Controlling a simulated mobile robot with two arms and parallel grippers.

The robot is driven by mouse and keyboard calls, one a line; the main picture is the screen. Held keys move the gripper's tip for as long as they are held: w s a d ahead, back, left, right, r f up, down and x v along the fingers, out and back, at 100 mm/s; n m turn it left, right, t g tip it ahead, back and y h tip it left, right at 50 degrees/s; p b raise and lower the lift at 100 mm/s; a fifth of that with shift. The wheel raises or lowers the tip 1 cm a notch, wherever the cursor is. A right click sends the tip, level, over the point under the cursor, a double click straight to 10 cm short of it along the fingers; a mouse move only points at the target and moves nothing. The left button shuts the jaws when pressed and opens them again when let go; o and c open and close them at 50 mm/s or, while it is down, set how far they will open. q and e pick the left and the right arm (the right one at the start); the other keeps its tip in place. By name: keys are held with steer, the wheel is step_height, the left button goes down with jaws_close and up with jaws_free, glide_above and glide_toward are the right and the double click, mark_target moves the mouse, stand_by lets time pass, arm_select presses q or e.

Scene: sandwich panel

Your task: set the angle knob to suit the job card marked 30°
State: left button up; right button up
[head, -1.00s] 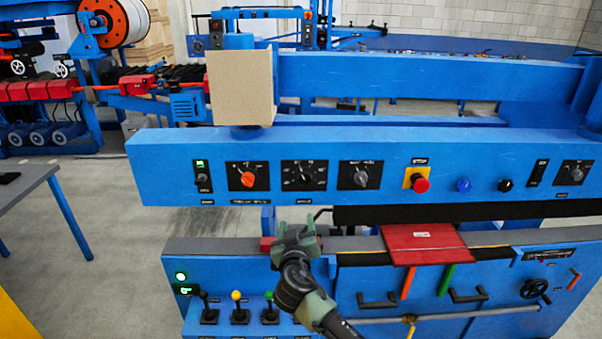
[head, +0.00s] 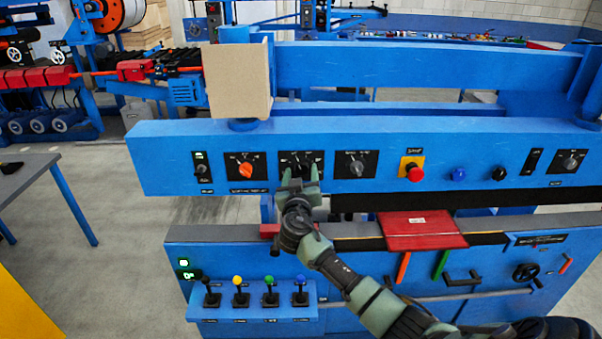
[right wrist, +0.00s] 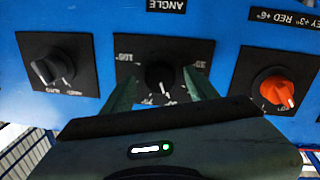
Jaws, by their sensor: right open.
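The angle knob (right wrist: 161,76) is a black dial on a black plate under an upside-down "ANGLE" label in the right wrist view. A pale pointer mark shows on its lower edge, but its exact setting is hard to read. In the head view its plate (head: 301,158) is partly behind my right gripper (head: 300,173). In the wrist view the open fingers of this gripper (right wrist: 157,88) stand on either side of the knob, with no clear contact. I cannot make out a job card marked 30° in these frames. My left gripper is not in view.
An orange knob (right wrist: 278,90) and a grey knob (right wrist: 52,68) flank the angle knob. A label (right wrist: 284,15) reads "RED +6°" in part. A red emergency button (head: 415,173) is farther right. A red sheet (head: 420,231) lies on the bed.

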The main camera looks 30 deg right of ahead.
jaws_close()
steer(key=shift+f, duration=0.1)
